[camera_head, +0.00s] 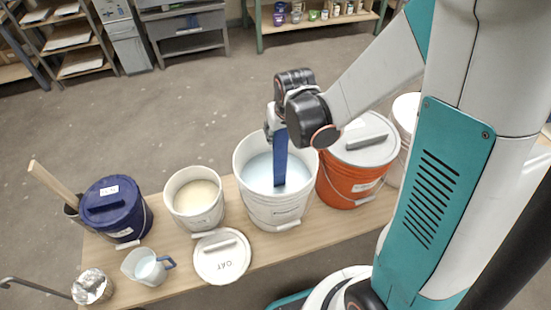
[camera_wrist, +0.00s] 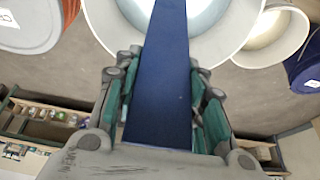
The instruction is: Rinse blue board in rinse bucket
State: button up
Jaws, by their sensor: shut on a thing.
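My gripper (camera_wrist: 163,115) is shut on the blue board (camera_head: 281,157), a long flat strip. In the head view the board hangs upright from my gripper over the white bucket of pale bluish liquid (camera_head: 268,217). Its lower end is inside the bucket opening, at or in the liquid; I cannot tell how deep. In the wrist view the board (camera_wrist: 160,85) runs between the fingers toward the bucket's mouth. The bucket rim (camera_wrist: 245,20) surrounds the board's far end. The fingertips are partly hidden by the arm in the head view.
An orange bucket with a white lid (camera_head: 337,190) stands close on the right. A cream-filled bucket (camera_head: 194,218) and a blue lidded bucket (camera_head: 116,225) stand on the left. A loose white lid (camera_head: 215,270) and a jug (camera_head: 140,271) lie nearer on the wooden bench (camera_head: 183,288).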

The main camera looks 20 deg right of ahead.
notch_tip(320, 180, up, 23)
jog(key=w+p, duration=0.2)
jog(key=p, duration=1.4)
jog(key=shift+w+a+p, duration=0.3)
jog(key=shift+w+p, duration=0.05)
jog(key=shift+w, duration=0.05)
jog(key=shift+r, duration=0.15)
dwell(0.9)
notch_tip(320, 180, up, 5)
jog(key=p, duration=0.3)
jog(key=shift+f, duration=0.2)
dwell(0.4)
